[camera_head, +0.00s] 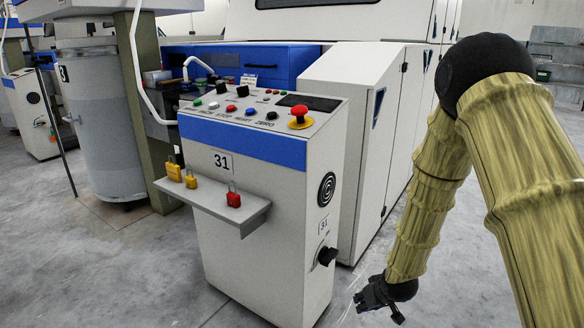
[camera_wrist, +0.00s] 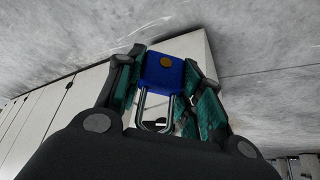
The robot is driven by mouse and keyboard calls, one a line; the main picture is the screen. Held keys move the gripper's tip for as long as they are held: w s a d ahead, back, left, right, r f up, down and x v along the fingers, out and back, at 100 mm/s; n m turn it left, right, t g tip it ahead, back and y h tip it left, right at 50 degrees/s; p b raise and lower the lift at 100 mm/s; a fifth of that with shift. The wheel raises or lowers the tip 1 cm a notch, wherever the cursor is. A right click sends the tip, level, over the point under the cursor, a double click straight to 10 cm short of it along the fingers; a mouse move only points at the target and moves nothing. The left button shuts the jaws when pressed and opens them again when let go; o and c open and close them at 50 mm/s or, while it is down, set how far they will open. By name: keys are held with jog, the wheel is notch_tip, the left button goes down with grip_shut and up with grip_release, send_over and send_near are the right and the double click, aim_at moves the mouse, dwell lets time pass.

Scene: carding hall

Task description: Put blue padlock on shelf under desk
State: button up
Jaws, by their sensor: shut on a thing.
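A blue padlock (camera_wrist: 163,72) with a metal shackle and a round brass-coloured spot shows in the wrist view, between the fingers of my gripper (camera_wrist: 165,85). The gripper is shut on it. In the head view my gripper (camera_head: 378,296) hangs low, to the right of the control desk marked 31 (camera_head: 262,190); the padlock cannot be made out there. A small shelf (camera_head: 222,203) juts from the desk's front below the blue band. Two yellow padlocks (camera_head: 182,174) stand at its left and a red padlock (camera_head: 233,198) at its right.
A red mushroom button (camera_head: 299,117) and several other buttons top the desk. A black rotary knob (camera_head: 327,256) sticks out of its side near my gripper. A white machine cabinet (camera_head: 365,120) stands behind. The grey floor (camera_head: 120,270) in front is clear.

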jog(key=a+r+m+h+p, duration=0.1)
jog(key=a+r+m, duration=0.15)
jog(key=a, duration=0.25)
jog(key=w+r+p+v, duration=0.1)
jog(key=p+v, duration=1.5)
jog(key=p, duration=0.1)
jog(key=w+r+p+v, duration=0.1)
jog(key=w+p+v, duration=0.1)
jog(key=p+v, duration=1.4)
jog(key=shift+w+a+r+p, duration=0.15)
jog(key=shift+w+p, duration=0.05)
jog(key=shift+p, duration=0.4)
jog(key=shift+w, duration=0.1)
